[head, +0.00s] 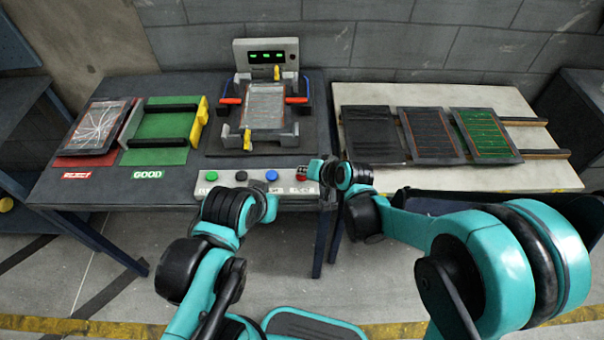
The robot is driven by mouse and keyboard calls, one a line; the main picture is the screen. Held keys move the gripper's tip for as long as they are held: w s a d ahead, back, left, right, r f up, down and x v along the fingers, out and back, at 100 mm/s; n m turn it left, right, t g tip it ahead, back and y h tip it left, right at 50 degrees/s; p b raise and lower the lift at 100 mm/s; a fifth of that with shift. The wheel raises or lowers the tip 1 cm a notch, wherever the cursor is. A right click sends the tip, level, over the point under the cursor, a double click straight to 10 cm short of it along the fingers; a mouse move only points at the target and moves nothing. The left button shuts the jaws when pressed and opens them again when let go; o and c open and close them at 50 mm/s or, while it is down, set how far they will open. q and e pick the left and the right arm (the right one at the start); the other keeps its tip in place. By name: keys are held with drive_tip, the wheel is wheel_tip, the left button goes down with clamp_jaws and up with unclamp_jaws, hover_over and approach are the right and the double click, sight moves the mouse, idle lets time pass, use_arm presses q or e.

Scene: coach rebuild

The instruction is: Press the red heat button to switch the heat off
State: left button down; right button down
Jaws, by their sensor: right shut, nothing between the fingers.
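A pale button panel (221,191) runs along the front edge of the dark table. It carries a green button (211,177), a black button (241,176), a blue button (271,175) and the red heat button (302,172) at its right part. My right gripper (307,173) reaches in from the right, shut and empty, its tip at the red button and partly covering it. I cannot tell whether it touches or presses the button. My left arm's wrist (264,207) hangs in front of the panel; its gripper fingers do not show.
Behind the panel stands a press-like device (265,103) with a lit green display (266,57). A cracked panel (99,126) lies at the left beside a green tray (165,124). Several dark panels lie on the pale table (530,96) at the right.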

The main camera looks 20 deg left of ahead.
drive_tip(key=shift+r, duration=0.1)
drive_tip(key=shift+r+p, duration=0.65)
drive_tip(key=shift+r, duration=0.1)
drive_tip(key=shift+r+p, duration=1.95)
drive_tip(key=shift+r, duration=0.65)
drive_tip(key=shift+f, duration=0.1)
